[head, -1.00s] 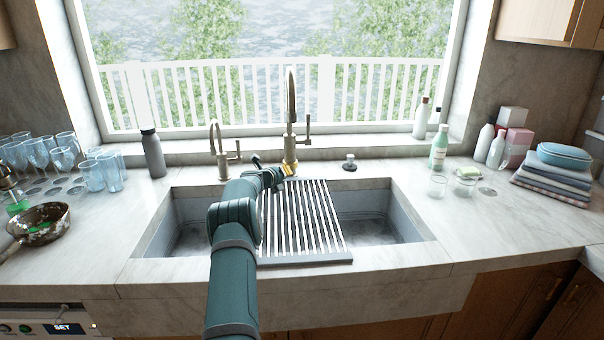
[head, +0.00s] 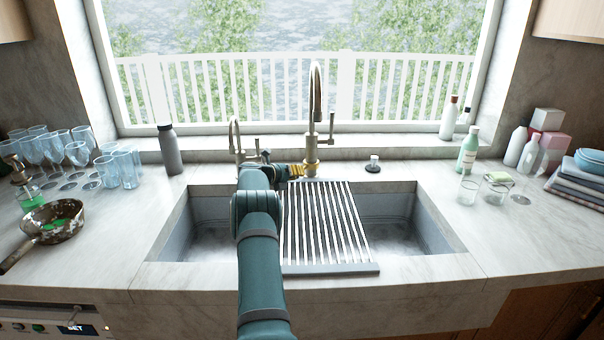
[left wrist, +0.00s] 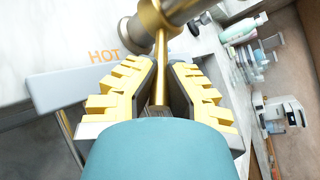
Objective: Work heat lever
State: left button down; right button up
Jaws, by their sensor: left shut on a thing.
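The tall brass tap (head: 316,100) stands behind the sink. My left gripper (head: 297,171) is at its base, coming from the front left. In the left wrist view, the yellow-padded fingers of my left gripper (left wrist: 162,75) are shut on the heat lever (left wrist: 161,72), a thin brass rod between them. The rod joins a thick brass body (left wrist: 160,20) at the top. An orange "HOT" label (left wrist: 105,56) is on the surface left of the fingers. In the head view the gripper hides the lever. My right gripper is not in view.
The sink (head: 200,215) has a slatted drying rack (head: 330,225) across it. A smaller brass tap (head: 235,135) stands to the left. A dark bottle (head: 170,150), several glasses and a pan (head: 55,222) are at left. A green bottle (head: 468,150) and folded cloths (head: 580,188) are at right.

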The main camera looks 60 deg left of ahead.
pick_arm(q)
jog(key=shift+f, duration=0.35)
jog(key=c, duration=1.3)
grip_release()
jog(key=shift+o, duration=0.2)
jog(key=shift+r, duration=0.1)
jog(key=v, duration=0.6)
jog(key=shift+s+r, duration=0.25)
jog(key=shift+s, duration=0.05)
jog(key=shift+s+d, duration=0.2)
jog(key=shift+s, duration=0.2)
